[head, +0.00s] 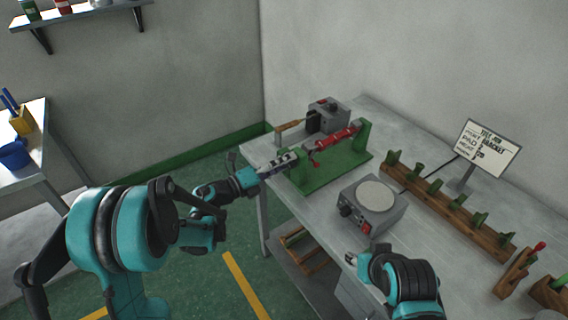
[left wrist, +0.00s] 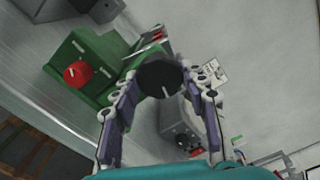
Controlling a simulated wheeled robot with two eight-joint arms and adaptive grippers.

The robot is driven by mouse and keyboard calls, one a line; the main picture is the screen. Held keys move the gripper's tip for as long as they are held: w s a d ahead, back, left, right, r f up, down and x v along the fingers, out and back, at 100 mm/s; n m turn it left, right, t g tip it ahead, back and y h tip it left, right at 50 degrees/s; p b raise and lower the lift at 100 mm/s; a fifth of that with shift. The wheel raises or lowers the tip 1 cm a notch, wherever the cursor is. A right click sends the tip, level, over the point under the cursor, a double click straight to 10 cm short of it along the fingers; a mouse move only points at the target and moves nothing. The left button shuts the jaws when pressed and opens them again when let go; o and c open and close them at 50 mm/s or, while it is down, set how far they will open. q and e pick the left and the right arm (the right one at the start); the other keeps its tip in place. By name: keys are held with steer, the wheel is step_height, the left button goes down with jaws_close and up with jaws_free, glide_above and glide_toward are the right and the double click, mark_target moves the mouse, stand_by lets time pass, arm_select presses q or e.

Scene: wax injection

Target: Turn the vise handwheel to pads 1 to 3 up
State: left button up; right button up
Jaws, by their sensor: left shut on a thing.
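The green vise fixture (head: 335,172) stands on the bench, with a red cylindrical part (head: 337,138) held along its top. In the left wrist view its green body (left wrist: 90,72) carries a round red knob (left wrist: 77,74). The black handwheel (left wrist: 160,78), with a short white mark on its face, sits between the fingertips of my left gripper (left wrist: 163,90). In the head view my left gripper (head: 282,163) is at the fixture's near left end, shut on the handwheel, which it hides there. My right gripper (head: 357,258) is over the bench's front edge, its fingers too small to judge.
A grey hot plate (head: 372,207) stands right of the vise, and a grey box (head: 328,115) behind it. A wooden rack (head: 445,201) with green pieces runs along the bench. A sign (head: 486,148) stands behind it.

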arm_select(q)
steer(key=shift+n, duration=10.6)
steer(key=o, duration=1.2)
steer(key=shift+c, duration=0.2)
steer(key=v, duration=1.2)
